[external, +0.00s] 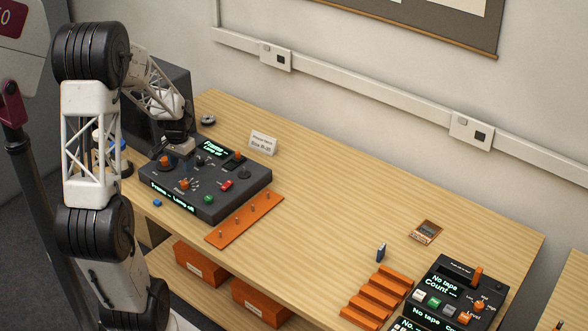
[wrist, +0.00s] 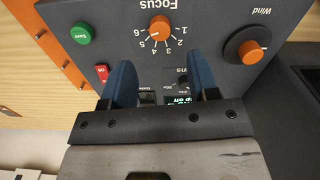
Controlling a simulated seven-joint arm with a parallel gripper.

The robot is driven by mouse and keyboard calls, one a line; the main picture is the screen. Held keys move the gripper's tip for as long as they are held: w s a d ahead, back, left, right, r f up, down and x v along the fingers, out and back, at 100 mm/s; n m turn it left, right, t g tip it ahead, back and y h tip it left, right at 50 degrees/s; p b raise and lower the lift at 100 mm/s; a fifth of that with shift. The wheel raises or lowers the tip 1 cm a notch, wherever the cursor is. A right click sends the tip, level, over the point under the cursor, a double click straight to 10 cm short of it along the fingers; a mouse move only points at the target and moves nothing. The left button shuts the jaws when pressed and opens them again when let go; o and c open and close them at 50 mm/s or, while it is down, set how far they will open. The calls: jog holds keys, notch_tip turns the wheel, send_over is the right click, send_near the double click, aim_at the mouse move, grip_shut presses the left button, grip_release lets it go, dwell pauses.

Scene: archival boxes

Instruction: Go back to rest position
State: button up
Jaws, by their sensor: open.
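My gripper (external: 177,146) hangs over the back left part of a dark grey control console (external: 225,205) in the external view. In the wrist view my gripper (wrist: 163,75) shows two blue fingers spread apart with nothing between them. Below them lie the console's orange Focus knob (wrist: 160,27), a red switch (wrist: 102,73) and part of a lit display (wrist: 181,100). An orange Wind knob (wrist: 250,52) is to the right, and a green Save button (wrist: 81,33) to the left. I cannot tell whether the fingers touch the console.
A dark box (external: 150,110) stands behind my arm. A second console (external: 455,295) and an orange stepped rack (external: 378,297) are at the right. The middle of the wooden table (external: 320,210) is clear.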

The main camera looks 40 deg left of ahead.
jog(key=shift+r, duration=0.25)
jog(key=shift+d+r, duration=0.2)
jog(key=shift+d, duration=0.05)
jog(key=s+d+r+m+t, duration=0.1)
jog(key=s+d+r, duration=0.3)
jog(key=d+r, duration=0.6)
jog(key=s+d+r+t, duration=0.1)
jog(key=s+d+r, duration=0.4)
jog(key=d, duration=0.8)
jog(key=s+d+r, duration=0.2)
jog(key=s+d, duration=0.5)
jog(key=shift+s+r+m+t, duration=0.15)
jog(key=shift+r+m+t, duration=0.15)
jog(key=shift+r, duration=0.1)
jog(key=shift+c, duration=0.3)
dwell(1.3)
